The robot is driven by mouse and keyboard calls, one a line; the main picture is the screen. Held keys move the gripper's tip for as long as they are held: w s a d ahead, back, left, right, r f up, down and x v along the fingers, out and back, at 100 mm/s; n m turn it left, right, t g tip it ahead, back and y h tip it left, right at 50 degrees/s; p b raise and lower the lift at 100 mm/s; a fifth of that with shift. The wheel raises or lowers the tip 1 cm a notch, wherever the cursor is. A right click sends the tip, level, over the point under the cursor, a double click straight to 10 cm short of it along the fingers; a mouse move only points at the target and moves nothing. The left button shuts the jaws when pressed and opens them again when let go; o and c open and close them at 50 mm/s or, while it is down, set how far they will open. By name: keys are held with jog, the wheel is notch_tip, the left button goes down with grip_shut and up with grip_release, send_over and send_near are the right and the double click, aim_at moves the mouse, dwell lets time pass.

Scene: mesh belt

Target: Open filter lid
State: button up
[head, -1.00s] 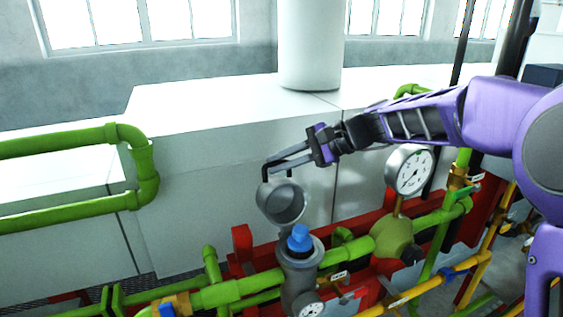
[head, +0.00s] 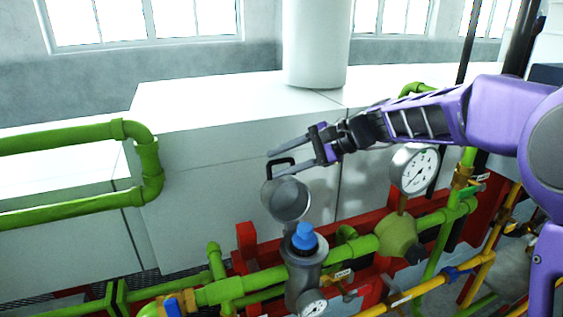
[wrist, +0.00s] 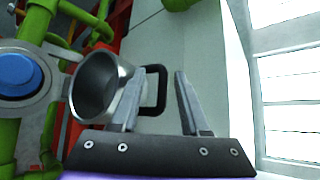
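The filter lid (head: 286,199) is a round grey metal cap, swung up and tilted back above the filter housing (head: 303,265). Its hollow inside shows in the wrist view (wrist: 95,87). A blue part (head: 303,236) stands up in the exposed housing mouth. The lid's black handle (head: 281,161) points up and away from the housing. My gripper (head: 268,166) is open, with its two fingers spread near the handle. In the wrist view, the handle (wrist: 160,92) reaches into the space between the fingers, partly hidden by the left finger. I cannot tell whether that finger touches it.
Green pipes (head: 245,287) run along the front, with a pressure gauge (head: 414,168) to the right of the lid. Red frame parts (head: 247,240) and pale box-like blocks (head: 220,170) stand behind. A yellow pipe (head: 430,288) runs low at right.

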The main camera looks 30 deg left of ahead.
jog(key=v, duration=1.7)
jog(key=shift+d, duration=0.2)
